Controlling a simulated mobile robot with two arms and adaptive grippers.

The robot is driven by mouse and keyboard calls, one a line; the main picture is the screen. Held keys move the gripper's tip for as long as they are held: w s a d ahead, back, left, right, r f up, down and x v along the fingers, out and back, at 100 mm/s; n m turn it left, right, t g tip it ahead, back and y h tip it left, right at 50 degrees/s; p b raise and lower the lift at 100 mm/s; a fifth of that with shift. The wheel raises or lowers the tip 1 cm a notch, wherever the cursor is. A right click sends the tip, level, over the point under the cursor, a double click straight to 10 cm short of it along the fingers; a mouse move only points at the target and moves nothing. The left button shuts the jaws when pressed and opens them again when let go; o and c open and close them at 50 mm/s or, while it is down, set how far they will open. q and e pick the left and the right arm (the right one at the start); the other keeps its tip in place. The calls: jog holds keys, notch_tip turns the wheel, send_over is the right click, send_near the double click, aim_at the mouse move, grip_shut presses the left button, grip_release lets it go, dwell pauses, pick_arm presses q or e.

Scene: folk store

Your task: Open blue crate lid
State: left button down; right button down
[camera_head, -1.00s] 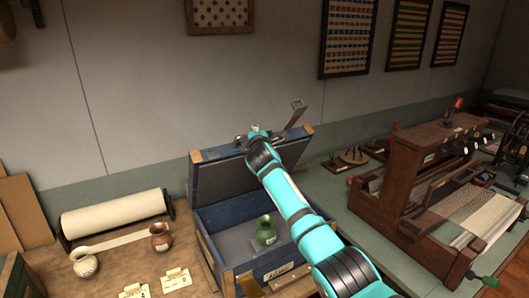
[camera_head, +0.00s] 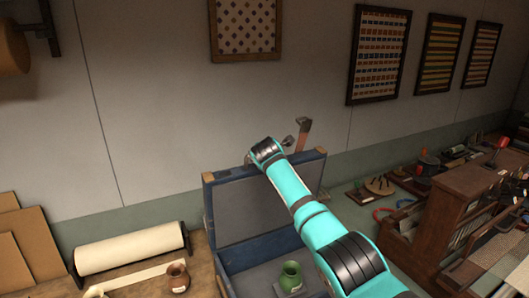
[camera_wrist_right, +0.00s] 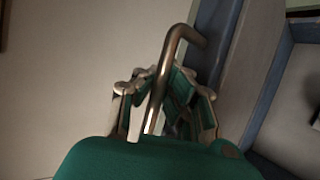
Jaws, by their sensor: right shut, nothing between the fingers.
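The blue crate (camera_head: 240,284) stands on the table with its lid (camera_head: 235,207) raised, standing nearly upright at the crate's back edge. A green vase (camera_head: 290,278) is inside the crate. My right arm reaches over the crate to the lid's top edge. My right gripper (camera_wrist_right: 165,88) shows in the right wrist view; it is shut and empty. A bent metal bar (camera_wrist_right: 172,60) crosses in front of its fingers; I cannot tell whether they touch. The blue lid edge is just to the right. My arm partly hides the crate and lid. My left gripper is out of view.
A white paper roll (camera_head: 130,248) and a brown vase (camera_head: 177,277) are left of the crate. A wooden loom (camera_head: 440,225) stands on the right. The wall with framed textiles (camera_head: 378,55) is close behind the lid.

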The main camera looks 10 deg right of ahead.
jog(key=c, duration=2)
grip_release()
jog(key=shift+r, duration=0.35)
jog(key=o, duration=0.6)
jog(key=shift+s, duration=0.2)
jog(key=shift+o, duration=0.2)
jog(key=shift+f, duration=0.2)
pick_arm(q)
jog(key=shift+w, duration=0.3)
pick_arm(e)
jog(key=v, duration=1.2)
jog(key=shift+d+r, duration=0.1)
